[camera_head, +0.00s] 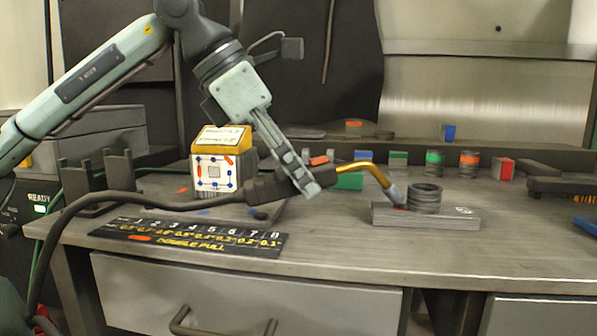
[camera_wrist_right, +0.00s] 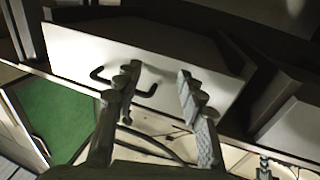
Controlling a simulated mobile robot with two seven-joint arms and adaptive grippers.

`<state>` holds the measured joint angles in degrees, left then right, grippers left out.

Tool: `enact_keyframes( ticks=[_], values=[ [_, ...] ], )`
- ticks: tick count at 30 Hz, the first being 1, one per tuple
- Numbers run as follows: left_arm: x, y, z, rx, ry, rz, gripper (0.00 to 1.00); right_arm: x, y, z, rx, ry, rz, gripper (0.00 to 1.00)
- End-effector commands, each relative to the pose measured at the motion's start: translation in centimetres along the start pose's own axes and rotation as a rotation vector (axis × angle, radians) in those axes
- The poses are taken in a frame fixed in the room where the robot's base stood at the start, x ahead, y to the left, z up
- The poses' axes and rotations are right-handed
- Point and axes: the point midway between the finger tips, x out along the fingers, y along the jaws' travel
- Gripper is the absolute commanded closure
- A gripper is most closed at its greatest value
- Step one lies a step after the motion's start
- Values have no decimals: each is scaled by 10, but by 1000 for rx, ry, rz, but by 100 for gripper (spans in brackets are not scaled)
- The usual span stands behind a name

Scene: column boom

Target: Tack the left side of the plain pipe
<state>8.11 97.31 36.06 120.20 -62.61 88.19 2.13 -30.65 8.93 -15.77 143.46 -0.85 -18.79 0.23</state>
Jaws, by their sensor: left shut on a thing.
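My left gripper (camera_head: 307,187) is shut on the dark handle of a welding torch (camera_head: 355,168) with a bent brass neck and a grey nozzle. The nozzle points down to the right, at the lower left side of the plain pipe (camera_head: 427,197). The plain pipe is a short, dark grey, upright cylinder with no coloured band, standing on a flat grey block (camera_head: 462,217). A small reddish spot shows by the nozzle tip; I cannot tell whether the tip touches the pipe. My right gripper (camera_wrist_right: 160,85) is open and empty in the right wrist view.
A green-banded cylinder (camera_head: 434,161) and an orange-banded cylinder (camera_head: 468,163) stand behind. A white and yellow box (camera_head: 214,172) and a dark numbered plate (camera_head: 190,238) are at left. The torch cable crosses the bench (camera_head: 340,245). The right wrist view shows a drawer front (camera_wrist_right: 75,55).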

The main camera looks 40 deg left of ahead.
Motion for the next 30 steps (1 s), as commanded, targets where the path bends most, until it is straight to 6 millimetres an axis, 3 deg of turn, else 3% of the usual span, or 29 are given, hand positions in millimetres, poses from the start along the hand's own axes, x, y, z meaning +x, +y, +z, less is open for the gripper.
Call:
enact_keyframes(
  ticks=[30],
  values=[
    [-77, 3, 16, 0, -3, 2, 100, 2, 0, -42, -2, 3, -2, 60]
  ],
)
